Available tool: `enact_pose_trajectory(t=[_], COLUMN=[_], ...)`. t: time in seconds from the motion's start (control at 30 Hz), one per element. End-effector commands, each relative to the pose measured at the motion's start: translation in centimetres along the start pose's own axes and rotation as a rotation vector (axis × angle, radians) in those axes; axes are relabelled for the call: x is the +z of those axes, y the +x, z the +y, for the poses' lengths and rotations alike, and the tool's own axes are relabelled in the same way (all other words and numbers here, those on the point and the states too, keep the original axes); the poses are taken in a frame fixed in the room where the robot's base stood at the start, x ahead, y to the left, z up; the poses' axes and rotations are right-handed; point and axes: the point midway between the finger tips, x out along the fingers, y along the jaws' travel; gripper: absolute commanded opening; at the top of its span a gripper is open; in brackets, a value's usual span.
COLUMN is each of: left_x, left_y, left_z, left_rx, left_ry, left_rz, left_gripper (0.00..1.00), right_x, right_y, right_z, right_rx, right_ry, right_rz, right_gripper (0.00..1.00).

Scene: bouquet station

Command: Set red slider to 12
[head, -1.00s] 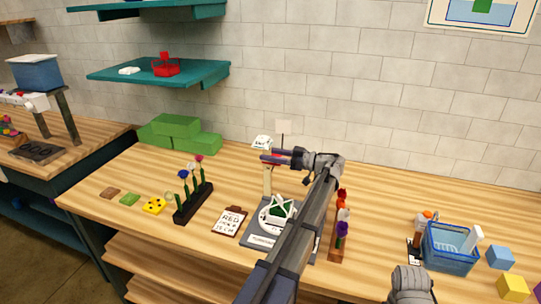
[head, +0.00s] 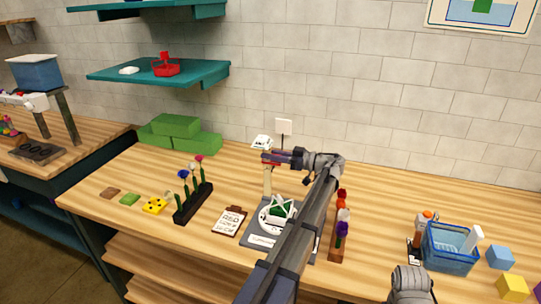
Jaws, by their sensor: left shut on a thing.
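My left gripper (head: 268,158) is at the upper end of a pale upright post (head: 267,182) behind the turntable. It is shut on a small red piece, which looks like the red slider (head: 265,154) and is mostly hidden by the fingers. A small white card with dark marks (head: 262,141) stands just above the fingertips. The slider's scale and number cannot be read. A grey part of my other arm shows at the bottom edge, without its fingers.
A grey turntable (head: 257,240) carries a white and green piece (head: 278,212), partly behind my arm. A clipboard (head: 229,221), a black flower rack (head: 190,207) and a wooden flower rack (head: 335,247) stand around it. A blue basket (head: 450,250) is at right.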

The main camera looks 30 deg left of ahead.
Motion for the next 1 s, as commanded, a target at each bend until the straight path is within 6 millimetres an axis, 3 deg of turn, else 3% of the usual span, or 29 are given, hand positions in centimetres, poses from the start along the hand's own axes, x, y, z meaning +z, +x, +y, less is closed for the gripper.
enact_pose_trajectory(t=[0.63, 1.0], left_x=[0.2, 4.2], left_y=[0.0, 0.0], left_z=[0.0, 0.0], left_rx=[0.0, 0.0], left_ry=[0.0, 0.0], left_rz=[0.0, 0.0], left_gripper=[0.0, 0.0], right_x=[0.0, -0.2], right_y=[0.1, 4.2], right_z=[0.0, -0.4], right_rx=[0.0, 0.0], right_ry=[0.0, 0.0], right_rz=[0.0, 0.0], right_gripper=[1.0, 1.0])
